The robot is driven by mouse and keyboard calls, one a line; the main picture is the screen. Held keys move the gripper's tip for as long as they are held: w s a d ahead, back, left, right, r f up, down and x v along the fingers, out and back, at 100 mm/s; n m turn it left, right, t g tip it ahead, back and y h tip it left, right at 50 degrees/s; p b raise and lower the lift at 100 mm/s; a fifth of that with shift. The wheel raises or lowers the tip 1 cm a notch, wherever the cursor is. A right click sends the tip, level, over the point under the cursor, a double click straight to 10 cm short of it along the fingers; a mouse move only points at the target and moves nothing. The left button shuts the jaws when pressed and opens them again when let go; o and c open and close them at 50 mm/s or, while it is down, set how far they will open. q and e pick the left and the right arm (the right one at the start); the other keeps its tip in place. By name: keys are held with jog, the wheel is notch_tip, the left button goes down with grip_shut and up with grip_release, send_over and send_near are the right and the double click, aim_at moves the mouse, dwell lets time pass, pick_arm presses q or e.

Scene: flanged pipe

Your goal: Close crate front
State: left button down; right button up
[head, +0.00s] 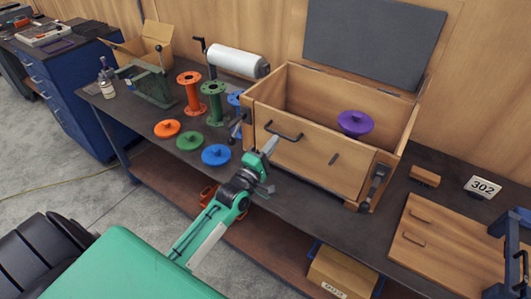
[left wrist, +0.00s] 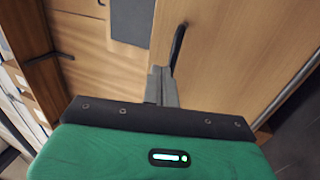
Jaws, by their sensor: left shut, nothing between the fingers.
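The wooden crate (head: 410,130) stands on the dark workbench with its top open. Its front panel (head: 310,165) looks nearly upright; I cannot tell whether it sits flush at the right post. The front has a dark bar handle (head: 284,131), and a dark latch (head: 377,184) is on the right post. My left gripper (head: 270,146) is shut and empty, close in front of the panel below the handle. In the left wrist view the shut fingers (left wrist: 162,85) point at the wood panel (left wrist: 225,60), beside a dark handle (left wrist: 178,45). Contact cannot be told. My right gripper is not in view.
A purple flanged piece (head: 355,123) sits in the crate. Orange (head: 189,92) and green spools (head: 213,102) and several coloured discs stand left of it. A wooden board (head: 445,245) and a 302 sign (head: 483,187) lie right. A box (head: 340,272) is below the bench.

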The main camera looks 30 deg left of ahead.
pick_arm(q)
jog(key=shift+x, duration=1.1)
jog(key=shift+r, duration=0.15)
jog(key=shift+s, duration=0.1)
